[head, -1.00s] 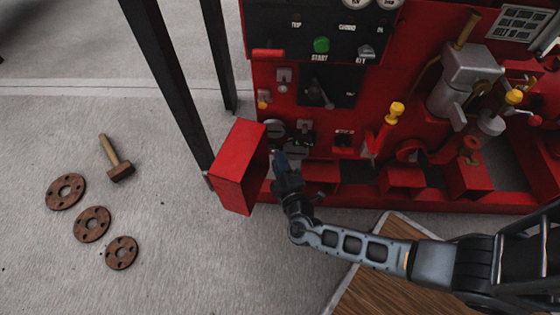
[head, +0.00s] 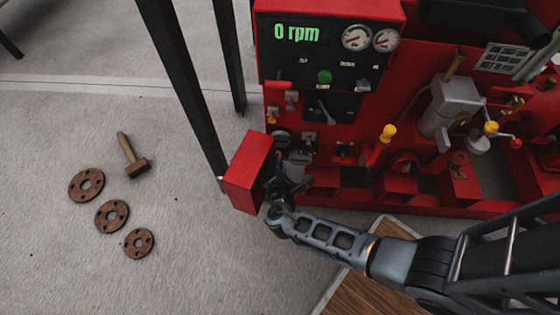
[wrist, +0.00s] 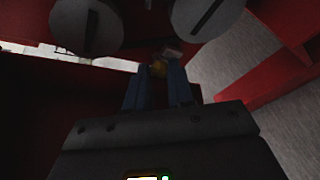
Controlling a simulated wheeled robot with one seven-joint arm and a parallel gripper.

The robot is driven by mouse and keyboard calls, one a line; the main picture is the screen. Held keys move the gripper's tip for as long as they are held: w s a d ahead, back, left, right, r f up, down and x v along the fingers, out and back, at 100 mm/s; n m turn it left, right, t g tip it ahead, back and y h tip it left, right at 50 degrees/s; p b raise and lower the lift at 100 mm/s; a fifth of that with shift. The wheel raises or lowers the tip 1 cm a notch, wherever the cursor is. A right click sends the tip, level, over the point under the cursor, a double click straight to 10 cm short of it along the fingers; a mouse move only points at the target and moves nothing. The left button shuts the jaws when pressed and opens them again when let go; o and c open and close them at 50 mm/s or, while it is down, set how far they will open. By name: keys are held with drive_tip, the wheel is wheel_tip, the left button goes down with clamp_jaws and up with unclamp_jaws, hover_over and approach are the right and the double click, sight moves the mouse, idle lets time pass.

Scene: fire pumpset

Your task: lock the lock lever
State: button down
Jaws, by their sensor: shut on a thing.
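My gripper (head: 280,178) is low at the left end of the red pumpset, just right of the open red box door (head: 248,172). The part is dark and mostly hidden by the fingers. In the head view my gripper covers it. Two slotted grey discs (wrist: 88,25) sit just beyond the fingertips.
A control panel (head: 325,55) reads "0 rpm". Yellow-knobbed levers (head: 388,133) stand to the right. A black post (head: 185,90) rises behind the red box. A hammer (head: 132,155) and rusty flanges (head: 111,216) lie on open floor at left. A wooden pallet (head: 365,290) lies below my arm.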

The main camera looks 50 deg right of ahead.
drive_tip(key=shift+w+a+r+n+g+h+p, duration=0.1)
drive_tip(key=shift+w+a+n+g+h+p, duration=0.2)
drive_tip(key=shift+n, duration=0.25)
drive_tip(key=shift+w+a+r+n+g+h+p, duration=0.1)
drive_tip(key=shift+w+n+g+p, duration=0.1)
drive_tip(key=shift+n+g+p, duration=0.25)
drive_tip(key=shift+f, duration=0.1)
drive_tip(key=c, duration=1)
unclamp_jaws()
